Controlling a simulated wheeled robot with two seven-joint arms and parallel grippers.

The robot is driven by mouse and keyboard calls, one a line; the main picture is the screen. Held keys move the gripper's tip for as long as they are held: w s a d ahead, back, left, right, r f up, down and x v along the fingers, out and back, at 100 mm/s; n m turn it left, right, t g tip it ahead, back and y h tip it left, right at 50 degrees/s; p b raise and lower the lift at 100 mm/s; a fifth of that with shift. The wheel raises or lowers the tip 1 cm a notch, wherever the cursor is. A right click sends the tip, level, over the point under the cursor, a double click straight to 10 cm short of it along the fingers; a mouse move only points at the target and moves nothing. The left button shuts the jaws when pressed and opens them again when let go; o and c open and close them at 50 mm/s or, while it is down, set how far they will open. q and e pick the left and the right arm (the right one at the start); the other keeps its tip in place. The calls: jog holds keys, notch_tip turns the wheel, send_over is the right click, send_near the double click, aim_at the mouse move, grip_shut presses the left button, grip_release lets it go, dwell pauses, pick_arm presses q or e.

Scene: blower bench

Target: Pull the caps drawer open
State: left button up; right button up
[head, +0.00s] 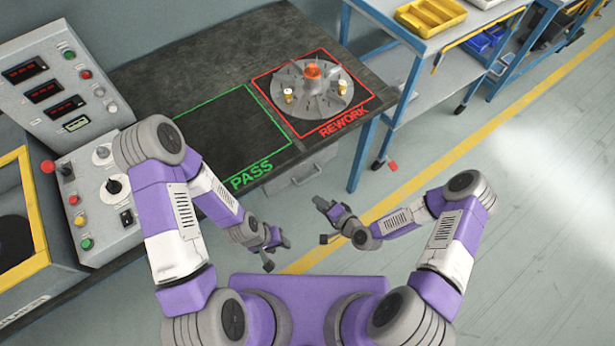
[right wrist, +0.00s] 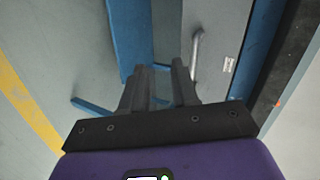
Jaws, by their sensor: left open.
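The caps drawer (head: 284,186) is a grey front under the dark bench, below the REWORK square, and looks closed. Its pale bar handle (head: 307,177) shows in the head view. In the right wrist view the handle (right wrist: 197,55) stands upright on the grey drawer front (right wrist: 215,35), beyond the right-hand finger. My right gripper (head: 322,221) is open and empty, in front of the drawer and apart from the handle; its two parted fingers show in the right wrist view (right wrist: 160,85). My left gripper (head: 278,254) is open and empty, lower and farther from the drawer.
The green PASS square (head: 225,135) is empty. A control panel (head: 95,180) stands at left. A blue shelf rack (head: 362,150) stands right of the drawer. The floor in front is clear.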

aim_at(309, 179)
jog(key=w+a+m+t, duration=0.1)
jog(key=w, duration=0.2)
jog(key=w+a+t, duration=0.1)
jog(key=w+a, duration=0.1)
jog(key=w, duration=0.1)
jog(key=w+a+r+m+t+b, duration=0.1)
jog(key=w, duration=0.2)
jog(key=shift+a+m, duration=0.15)
jog(key=shift+m, duration=0.15)
grip_shut()
